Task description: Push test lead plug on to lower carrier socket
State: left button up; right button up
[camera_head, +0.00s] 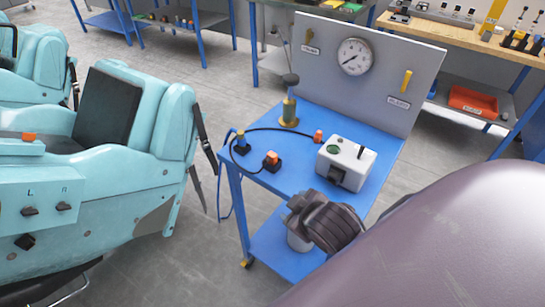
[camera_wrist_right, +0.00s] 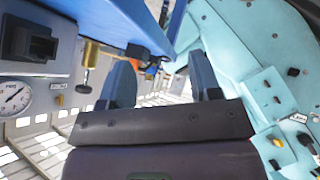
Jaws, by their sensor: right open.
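The test lead is a black cable (camera_head: 278,129) looped on the blue trolley top. An orange plug end (camera_head: 318,136) lies by the white test box, and a black block with an orange top (camera_head: 272,161) sits near the trolley's left side. I cannot tell which end is the task's plug. The teal carrier (camera_head: 95,215) at left has dark sockets on its front face, one of them low (camera_head: 25,242). My right gripper (camera_wrist_right: 160,78) is open and empty in the wrist view, with a small orange piece (camera_wrist_right: 151,71) beyond its fingers. My left gripper is out of view.
The trolley (camera_head: 370,143) carries a white test box (camera_head: 346,162), a brass post (camera_head: 289,112) and a grey gauge panel (camera_head: 395,70). My right arm fills the lower right of the head view. Grey floor lies open between carrier and trolley.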

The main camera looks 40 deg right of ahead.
jog(key=w+a+r+n+t+y, duration=0.2)
jog(key=w+a+r+n+t, duration=0.25)
jog(key=w+r+n, duration=0.2)
jog(key=w+a+r+n+t+y, duration=0.3)
jog(key=w+r+n+t, duration=0.25)
jog(key=r, duration=0.25)
jog(key=a+r+n+g+y, duration=0.3)
jog(key=a+r+n+y, duration=0.2)
jog(key=a+n+y, duration=0.55)
jog(key=n+g+h, duration=1.3)
jog(key=n+g, duration=0.3)
jog(key=n, duration=1.5)
send_over(272, 154)
notch_tip(272, 154, down, 8)
jog(key=f, duration=0.4)
jog(key=shift+a+f, duration=0.25)
jog(key=shift+a, duration=0.1)
jog(key=f, duration=0.3)
jog(key=f+p, duration=0.1)
jog(key=shift+d+f, duration=0.25)
jog(key=shift+d, duration=0.1)
jog(key=shift+f, duration=0.3)
